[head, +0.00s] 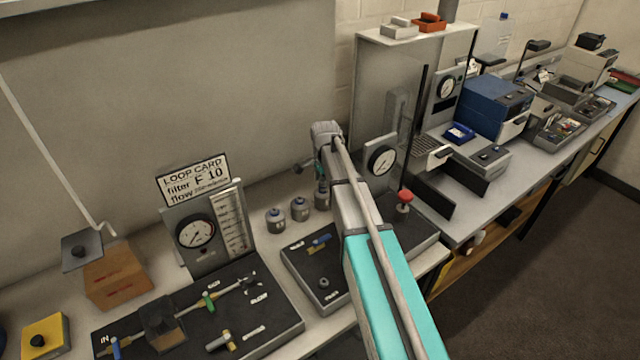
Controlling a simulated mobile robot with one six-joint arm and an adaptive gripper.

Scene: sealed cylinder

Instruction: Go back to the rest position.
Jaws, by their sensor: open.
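My arm, with a teal link, reaches up from the bottom of the head view. Its wrist bends down at the far end. My gripper (320,178) hangs there, small and partly hidden by the arm, just above or beside the right one of three small grey cylinders (322,198). I cannot tell whether it touches that cylinder. The other two grey cylinders, the left one (276,221) and the middle one (299,209), stand upright on the bench to its left. The gripper is open, and I see nothing held in it.
A gauge panel with a loop card (193,180) stands left of the cylinders. Dark boards with valves (200,318) lie in front. A second gauge (382,160) and a red-knobbed post (404,199) stand right of the arm. A wooden block (117,275) is at left.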

